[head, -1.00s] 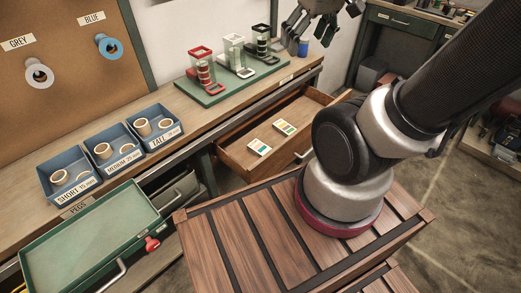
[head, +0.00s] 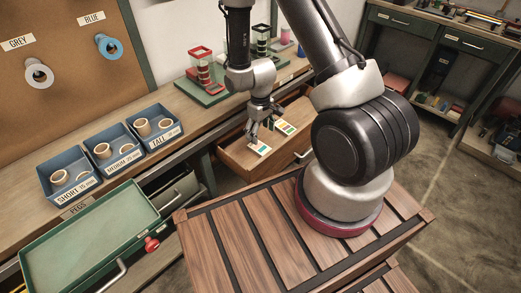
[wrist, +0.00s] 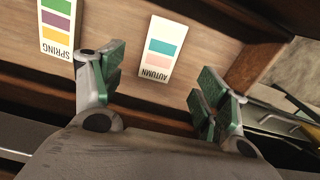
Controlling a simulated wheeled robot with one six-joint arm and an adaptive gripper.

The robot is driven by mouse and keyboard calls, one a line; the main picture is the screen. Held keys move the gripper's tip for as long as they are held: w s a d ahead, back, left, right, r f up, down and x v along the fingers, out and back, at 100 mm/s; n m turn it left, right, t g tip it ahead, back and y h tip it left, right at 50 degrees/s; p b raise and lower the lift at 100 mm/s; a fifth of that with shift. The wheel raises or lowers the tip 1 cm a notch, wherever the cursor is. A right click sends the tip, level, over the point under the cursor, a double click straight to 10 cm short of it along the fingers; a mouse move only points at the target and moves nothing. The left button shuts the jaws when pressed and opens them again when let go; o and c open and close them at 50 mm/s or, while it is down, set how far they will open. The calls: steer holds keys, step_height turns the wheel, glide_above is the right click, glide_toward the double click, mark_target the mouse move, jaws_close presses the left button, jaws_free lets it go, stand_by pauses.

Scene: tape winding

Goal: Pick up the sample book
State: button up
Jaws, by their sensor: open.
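Two small white sample books with colour swatches lie in the open wooden drawer. In the wrist view one is labelled AUTUMN (wrist: 160,48), with teal and pink swatches. The other is labelled SPRING (wrist: 58,28), with yellow, purple and green swatches. In the head view they show as a left book (head: 260,148) and a right book (head: 285,127). My gripper (head: 261,132) is over the drawer, close to the left book. The wrist view shows my gripper (wrist: 160,88) open and empty, with the AUTUMN book beyond and between its fingers. Whether it touches a book I cannot tell.
The drawer (head: 233,160) has raised wooden walls around the books. The bench above holds blue peg bins (head: 68,186) and a green board (head: 205,97) with sample stands. A green tray (head: 85,250) is open at the lower left.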

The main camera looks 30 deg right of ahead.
mark_target(261, 148)
steer(key=f, duration=0.8)
steer(key=shift+s, duration=0.25)
steer(key=c, duration=1.1)
